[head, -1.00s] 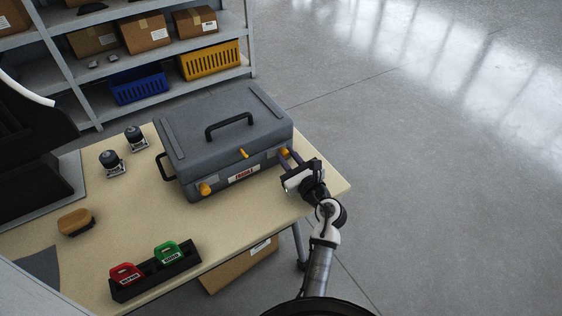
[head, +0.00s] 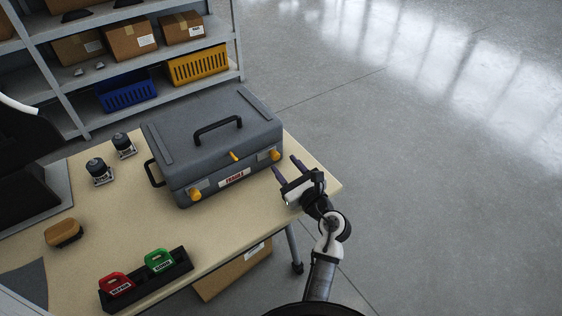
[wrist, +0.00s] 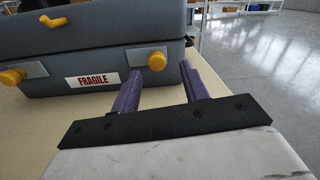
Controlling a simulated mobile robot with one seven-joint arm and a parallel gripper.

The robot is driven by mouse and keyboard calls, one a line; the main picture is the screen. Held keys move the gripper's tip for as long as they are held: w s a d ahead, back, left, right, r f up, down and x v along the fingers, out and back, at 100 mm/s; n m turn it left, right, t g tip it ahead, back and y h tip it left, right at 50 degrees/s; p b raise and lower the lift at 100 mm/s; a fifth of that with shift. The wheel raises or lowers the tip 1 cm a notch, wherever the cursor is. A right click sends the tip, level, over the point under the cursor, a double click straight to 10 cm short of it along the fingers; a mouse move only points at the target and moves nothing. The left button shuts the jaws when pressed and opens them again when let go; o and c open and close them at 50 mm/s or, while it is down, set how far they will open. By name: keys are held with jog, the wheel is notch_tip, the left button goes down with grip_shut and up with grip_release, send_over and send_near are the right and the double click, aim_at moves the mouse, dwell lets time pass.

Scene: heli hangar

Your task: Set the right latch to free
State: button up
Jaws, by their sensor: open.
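A grey hard case (head: 212,140) with a top handle stands closed on the table. Its front bears two yellow latch knobs on grey plates: the right latch (head: 275,155) and the left latch (head: 195,195). A small yellow piece (head: 234,156) sits between them, above a FRAGILE label. In the wrist view the right latch (wrist: 157,61) shows just beyond my left finger, and the left latch (wrist: 12,77) is at the left edge. My gripper (head: 286,164) is open and empty, just right of and in front of the right latch, apart from it.
A black holder (head: 150,284) with a red tag (head: 116,285) and a green tag (head: 159,260) lies at the table's front. A brush (head: 63,233) and two dark-topped devices (head: 99,171) stand to the left. Shelving is behind; open floor lies right.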

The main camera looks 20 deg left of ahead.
jog(key=b+v, duration=0.1)
jog(key=v, duration=0.8)
jog(key=shift+s+d+b, duration=0.3)
jog(key=shift+b, duration=0.1)
